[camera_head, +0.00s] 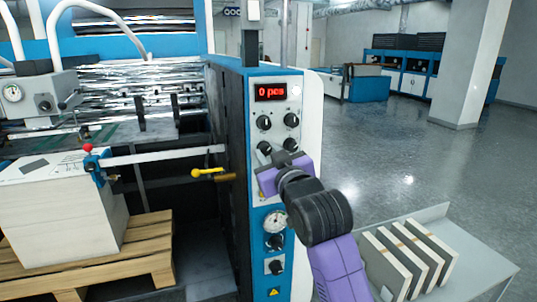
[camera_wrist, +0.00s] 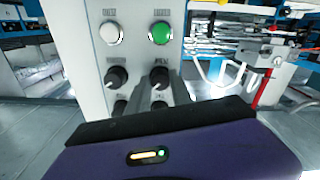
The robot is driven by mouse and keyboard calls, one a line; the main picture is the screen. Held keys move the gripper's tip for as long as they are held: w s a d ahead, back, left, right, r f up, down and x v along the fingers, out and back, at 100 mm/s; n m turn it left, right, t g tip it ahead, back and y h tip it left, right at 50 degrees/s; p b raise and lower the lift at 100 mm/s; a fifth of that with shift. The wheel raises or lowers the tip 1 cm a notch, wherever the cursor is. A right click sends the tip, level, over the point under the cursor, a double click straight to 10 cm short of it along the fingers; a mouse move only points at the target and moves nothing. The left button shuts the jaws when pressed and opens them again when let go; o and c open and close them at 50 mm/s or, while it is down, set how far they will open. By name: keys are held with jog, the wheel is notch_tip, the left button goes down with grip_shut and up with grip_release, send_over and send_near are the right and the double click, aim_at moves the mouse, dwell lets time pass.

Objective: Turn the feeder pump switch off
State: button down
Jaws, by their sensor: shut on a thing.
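The tall blue control column has a pale switch panel (camera_head: 279,94) with several black rotary knobs below a red "0 pcs" display. My gripper (camera_head: 283,160) is against this panel, just below the knob pair in its middle. It is shut on a black switch knob, which the gripper mostly hides. In the wrist view, the panel (camera_wrist: 138,60) shows a white button (camera_wrist: 112,33), a green button (camera_wrist: 160,33) and black knobs (camera_wrist: 117,78). Lower knobs there are partly covered by my gripper (camera_wrist: 160,120). I cannot read which knob is the feeder pump switch.
A gauge (camera_head: 275,221) and more knobs sit lower on the column. A yellow-handled lever (camera_head: 208,173) and a paper stack on a pallet (camera_head: 100,270) are at the left. A grey side table (camera_head: 470,262) holds several upright boards at the right. Open floor lies behind.

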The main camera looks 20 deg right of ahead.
jog(key=n, duration=0.4)
jog(key=shift+n, duration=2.5)
jog(key=c, duration=1.1)
grip_release()
jog(key=shift+c, duration=0.2)
jog(key=s+b, duration=0.2)
jog(key=s, duration=0.5)
jog(key=shift+s, duration=0.4)
